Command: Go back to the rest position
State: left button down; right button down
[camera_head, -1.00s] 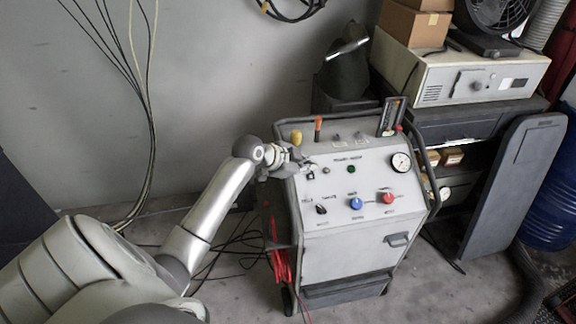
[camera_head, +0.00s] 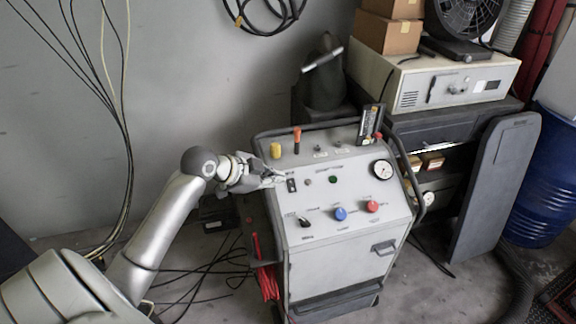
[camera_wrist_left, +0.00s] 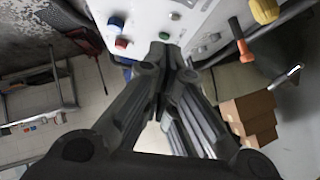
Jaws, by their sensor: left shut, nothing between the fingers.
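My left gripper (camera_head: 280,178) is at the upper left edge of the grey control cart (camera_head: 345,245), close to its slanted panel; I cannot tell whether it touches. In the left wrist view the dark fingers of my left gripper (camera_wrist_left: 172,55) come together at the tips with nothing held. The panel carries a blue knob (camera_head: 340,214), a red knob (camera_head: 372,206), a black switch (camera_head: 304,222), a green button (camera_head: 332,180) and a round gauge (camera_head: 383,170). A yellow knob (camera_head: 276,150) and an orange-handled lever (camera_head: 297,138) stand on the cart's top. My right gripper is not in view.
A beige instrument box (camera_head: 450,82) with cardboard boxes (camera_head: 388,32) and a fan (camera_head: 462,18) stands behind on the right. A blue barrel (camera_head: 540,200) is at the far right. Cables hang on the left wall and lie on the floor.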

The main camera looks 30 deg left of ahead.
pick_arm(q)
jog(key=s+d+f+n+g+y, duration=0.1)
jog(key=s+d+f+n+g, duration=0.25)
jog(key=s+d+f, duration=0.75)
jog(key=s+d+f+n+g+y, duration=0.1)
jog(key=s+d+n, duration=0.15)
jog(key=s, duration=0.55)
jog(key=s+d+f+n+g+y, duration=0.1)
jog(key=s+d+f+n+g, duration=0.1)
jog(key=s+d, duration=0.35)
notch_tip(320, 180, down, 26)
jog(key=s+a+b, duration=0.1)
jog(key=s+a, duration=0.1)
jog(key=s, duration=0.1)
jog(key=s+a+f+g+b, duration=0.1)
jog(key=s+a+f+g, duration=0.1)
jog(key=s+f, duration=1.5)
jog(key=shift+a+f, duration=0.55)
jog(key=shift+f, duration=0.05)
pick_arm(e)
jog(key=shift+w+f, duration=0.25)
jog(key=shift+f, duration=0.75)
